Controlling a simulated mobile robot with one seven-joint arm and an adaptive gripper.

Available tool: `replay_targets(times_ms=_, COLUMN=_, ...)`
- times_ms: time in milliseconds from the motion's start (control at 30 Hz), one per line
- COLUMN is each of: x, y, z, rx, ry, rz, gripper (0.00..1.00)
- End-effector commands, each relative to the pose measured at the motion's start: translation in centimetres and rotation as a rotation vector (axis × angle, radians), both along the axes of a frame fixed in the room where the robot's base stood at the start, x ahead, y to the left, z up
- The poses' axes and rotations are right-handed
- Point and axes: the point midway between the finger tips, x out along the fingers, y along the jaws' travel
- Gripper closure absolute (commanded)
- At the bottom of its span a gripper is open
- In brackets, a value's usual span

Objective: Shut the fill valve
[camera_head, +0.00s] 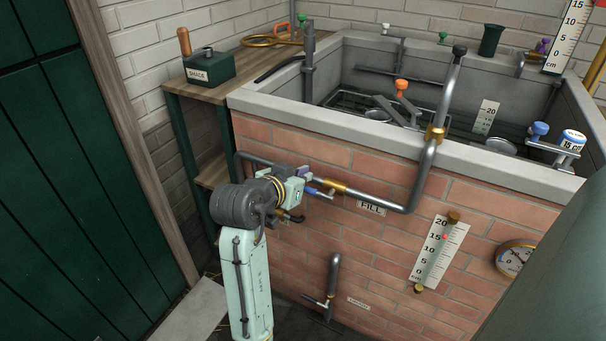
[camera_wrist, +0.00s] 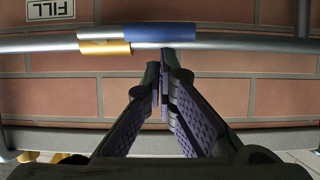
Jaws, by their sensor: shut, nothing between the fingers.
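The fill valve has a brass body (camera_head: 335,186) on the grey pipe along the brick wall, left of the FILL label (camera_head: 371,208). Its blue lever (camera_head: 315,191) points left from the brass body, partly hidden by my gripper (camera_head: 305,181). In the wrist view, the blue lever (camera_wrist: 160,33) lies along the pipe, roughly parallel to it, beside the brass body (camera_wrist: 104,47). My gripper (camera_wrist: 161,78) is shut and empty, its purple-padded fingertips together just below the lever in that view. I cannot tell whether they touch it.
A lower pipe outlet (camera_head: 331,285) with a small valve stands below. A level gauge (camera_head: 439,252) and a round dial (camera_head: 514,258) are on the wall at right. The stone tank rim (camera_head: 330,118) runs above. A wooden shelf (camera_head: 205,90) with a green box stands at left.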

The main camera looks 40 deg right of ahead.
Motion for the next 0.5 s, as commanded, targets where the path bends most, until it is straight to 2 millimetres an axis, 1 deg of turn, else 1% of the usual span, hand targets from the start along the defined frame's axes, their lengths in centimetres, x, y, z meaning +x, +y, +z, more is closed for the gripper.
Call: replay_targets(times_ms=500, x=0.31, y=0.12, z=-0.32, rx=-0.025, ry=0.061, rz=0.0, gripper=1.0)
